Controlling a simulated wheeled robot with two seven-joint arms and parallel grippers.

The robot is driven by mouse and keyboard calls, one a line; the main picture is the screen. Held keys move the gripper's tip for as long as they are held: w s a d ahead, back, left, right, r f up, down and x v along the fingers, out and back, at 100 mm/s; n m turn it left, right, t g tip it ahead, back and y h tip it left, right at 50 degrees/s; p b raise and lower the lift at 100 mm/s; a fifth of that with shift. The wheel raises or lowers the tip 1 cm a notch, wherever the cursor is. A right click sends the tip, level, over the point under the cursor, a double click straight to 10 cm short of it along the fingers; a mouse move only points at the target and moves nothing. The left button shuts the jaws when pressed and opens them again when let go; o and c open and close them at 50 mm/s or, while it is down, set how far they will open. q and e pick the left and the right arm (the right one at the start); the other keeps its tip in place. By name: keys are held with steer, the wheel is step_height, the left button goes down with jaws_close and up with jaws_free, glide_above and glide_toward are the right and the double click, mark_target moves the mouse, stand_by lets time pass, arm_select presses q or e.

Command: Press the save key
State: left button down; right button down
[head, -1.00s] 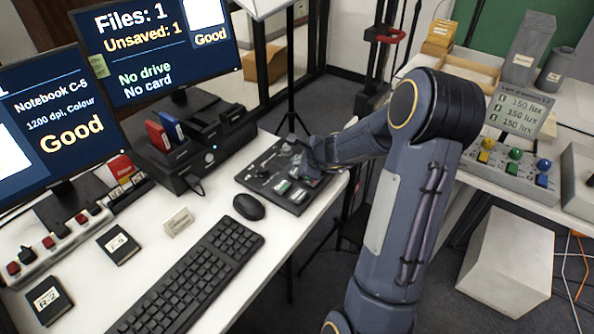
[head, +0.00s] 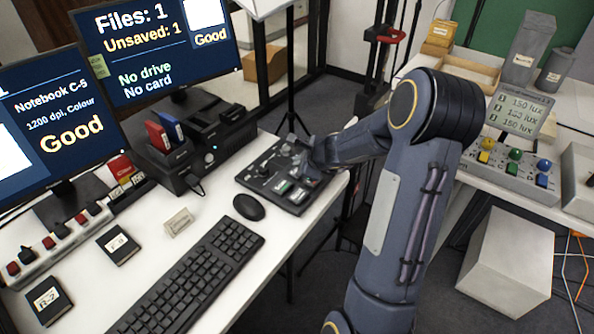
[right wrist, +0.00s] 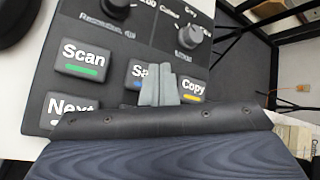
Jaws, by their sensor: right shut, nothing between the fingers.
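The save key (right wrist: 136,72) shows in the right wrist view as a dark key with only "Sa" readable and a blue mark. It sits on the black control panel (head: 258,180), between the scan key (right wrist: 84,57) and the copy key (right wrist: 192,88). My right gripper (right wrist: 160,70) is shut and empty. Its grey fingertips cover the right part of the save key; whether they touch it I cannot tell. In the head view my right gripper (head: 307,166) is over the panel's right part. My left gripper is out of view.
A monitor (head: 155,45) reads "Files: 1, Unsaved: 1, No drive, No card". A mouse (head: 248,207) and keyboard (head: 190,275) lie left of the panel. Knobs (right wrist: 191,33) stand above the keys. A black dock (head: 190,165) stands behind the mouse.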

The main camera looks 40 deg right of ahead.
steer(key=shift+f, duration=0.15)
steer(key=shift+f+b, duration=0.3)
steer(key=shift+b, duration=0.2)
steer(key=shift+f+b, duration=0.5)
steer(key=shift+b, duration=0.05)
stand_by(0.7)
stand_by(0.4)
steer(key=shift+r+p, duration=0.8)
steer(key=shift+r, duration=0.1)
steer(key=shift+r, duration=0.1)
step_height(320, 180, up, 5)
steer(key=p, duration=0.4)
steer(key=shift+p, duration=0.4)
